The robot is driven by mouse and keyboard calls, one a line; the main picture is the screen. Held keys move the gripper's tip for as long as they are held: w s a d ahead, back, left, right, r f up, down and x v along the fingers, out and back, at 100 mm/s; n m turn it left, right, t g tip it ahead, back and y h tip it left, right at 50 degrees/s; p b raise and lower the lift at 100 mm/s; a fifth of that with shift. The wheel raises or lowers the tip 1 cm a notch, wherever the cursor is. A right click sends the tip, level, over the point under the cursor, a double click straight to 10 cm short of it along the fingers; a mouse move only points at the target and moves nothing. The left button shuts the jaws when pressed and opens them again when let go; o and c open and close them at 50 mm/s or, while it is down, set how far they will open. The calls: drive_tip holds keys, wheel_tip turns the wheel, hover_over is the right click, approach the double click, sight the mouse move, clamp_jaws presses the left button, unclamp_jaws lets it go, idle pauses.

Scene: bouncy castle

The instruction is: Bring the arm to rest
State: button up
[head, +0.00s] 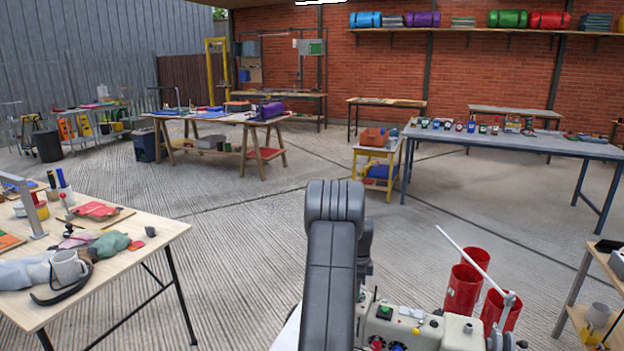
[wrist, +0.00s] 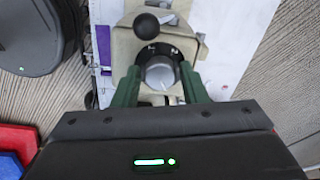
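My gripper (wrist: 161,78) shows in the wrist view, with its two green fingers spread apart and nothing seen held between them. A grey dial with a black ring (wrist: 159,52) lies beyond and between the fingertips, on a beige machine (wrist: 122,52). I cannot tell whether the fingers touch it. In the head view my dark arm (head: 333,255) rises at the bottom middle. My gripper is hidden there. The beige machine (head: 400,326), with coloured buttons, stands just right of the arm.
Red cylinders (head: 463,290) and a slanted white rod (head: 465,250) stand right of the machine. A cluttered wooden table (head: 165,232) is at the left, a shelf table (head: 605,275) at the right edge. The floor (head: 240,240) ahead is open up to the benches.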

drive_tip(key=n, duration=0.7)
drive_tip(key=shift+b, duration=0.4)
drive_tip(key=n, duration=0.4)
drive_tip(key=shift+b, duration=0.4)
drive_tip(key=shift+n+b, duration=0.5)
drive_tip(key=shift+n, duration=1.4)
drive_tip(key=shift+s, duration=0.1)
